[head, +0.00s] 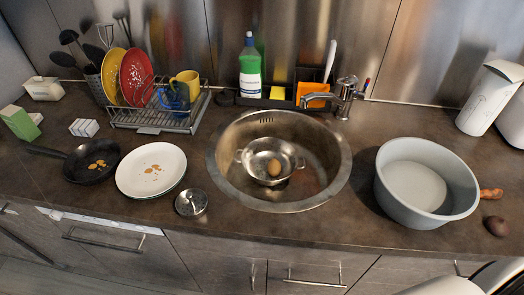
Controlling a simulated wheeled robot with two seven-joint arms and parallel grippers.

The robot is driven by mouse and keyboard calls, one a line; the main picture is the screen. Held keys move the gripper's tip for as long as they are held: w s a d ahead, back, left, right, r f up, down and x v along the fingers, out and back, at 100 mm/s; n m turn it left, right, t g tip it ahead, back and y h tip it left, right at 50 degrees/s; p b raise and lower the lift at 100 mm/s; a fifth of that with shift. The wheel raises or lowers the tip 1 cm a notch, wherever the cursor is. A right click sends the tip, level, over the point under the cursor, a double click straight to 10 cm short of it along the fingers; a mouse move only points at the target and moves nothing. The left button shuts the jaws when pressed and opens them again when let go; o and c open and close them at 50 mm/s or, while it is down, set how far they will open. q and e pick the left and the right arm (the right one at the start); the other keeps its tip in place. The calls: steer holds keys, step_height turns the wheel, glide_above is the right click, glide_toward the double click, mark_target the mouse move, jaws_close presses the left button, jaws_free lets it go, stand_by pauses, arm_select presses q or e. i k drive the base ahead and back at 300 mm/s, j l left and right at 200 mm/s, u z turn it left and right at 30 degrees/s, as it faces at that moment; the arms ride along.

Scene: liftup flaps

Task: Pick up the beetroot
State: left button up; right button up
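A small dark brownish-purple round thing (496,226), which looks like the beetroot, lies on the counter at the far right of the head view. It is just right of the large grey basin (385,190) and near the counter's front edge. It appears uncovered, with nothing holding it. Neither of my grippers shows; only white and black parts, probably mine, show at the bottom right corner.
An orange-brown root (490,193) lies behind the dark round thing, beside the basin. A steel sink (334,178) holds a colander (252,160) with a brownish oval item (274,167). A pan (92,160), plate (151,170) and dish rack (155,119) stand left.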

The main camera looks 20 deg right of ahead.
mark_target(498, 225)
steer(key=z, duration=2.5)
